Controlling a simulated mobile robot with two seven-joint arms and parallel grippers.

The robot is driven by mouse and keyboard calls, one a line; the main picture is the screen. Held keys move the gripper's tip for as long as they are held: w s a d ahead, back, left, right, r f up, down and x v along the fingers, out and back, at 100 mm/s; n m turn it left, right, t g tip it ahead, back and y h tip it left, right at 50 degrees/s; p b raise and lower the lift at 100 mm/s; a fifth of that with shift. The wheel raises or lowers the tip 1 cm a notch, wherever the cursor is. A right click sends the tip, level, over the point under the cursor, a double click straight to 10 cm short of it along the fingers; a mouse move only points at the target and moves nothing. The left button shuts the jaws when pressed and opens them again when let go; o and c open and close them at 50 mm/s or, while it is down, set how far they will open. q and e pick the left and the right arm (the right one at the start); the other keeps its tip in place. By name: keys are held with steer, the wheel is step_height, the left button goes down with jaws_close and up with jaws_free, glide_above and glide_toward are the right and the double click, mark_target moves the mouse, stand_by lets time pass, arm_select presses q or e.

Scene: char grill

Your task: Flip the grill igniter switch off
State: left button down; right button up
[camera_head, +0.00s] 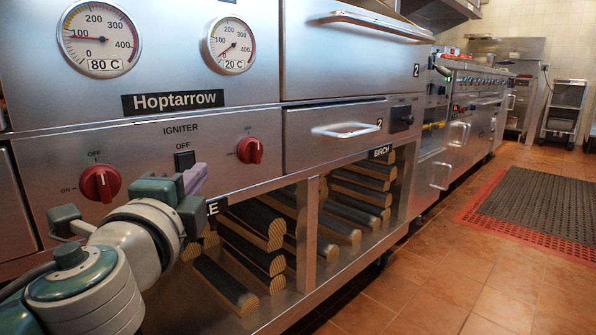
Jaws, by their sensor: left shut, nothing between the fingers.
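The black igniter switch (184,160) is on the steel front panel of the grill, below the word IGNITER. My left gripper (192,181) is shut and empty. In the picture its tip lies just below the switch, and I cannot tell whether it touches. The switch's lower edge is close to the gripper. Which way the rocker is tipped is too small to tell. My right gripper is not in view.
Red knobs sit left (100,183) and right (250,150) of the switch. Two round gauges (100,38) are above. Split logs (250,240) fill the open shelf below. A drawer handle (347,130) sticks out at right.

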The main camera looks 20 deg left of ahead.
arm_select(q)
steer(key=r+p+v, duration=0.1)
steer(key=v, duration=0.7)
steer(key=shift+s+a+r, duration=0.15)
steer(key=shift+s+a, duration=0.05)
steer(key=shift+a, duration=0.2)
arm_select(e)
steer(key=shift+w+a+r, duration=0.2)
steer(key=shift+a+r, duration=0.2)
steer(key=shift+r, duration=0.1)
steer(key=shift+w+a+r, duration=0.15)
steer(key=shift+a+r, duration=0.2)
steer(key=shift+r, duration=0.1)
arm_select(q)
steer(key=shift+d, duration=0.1)
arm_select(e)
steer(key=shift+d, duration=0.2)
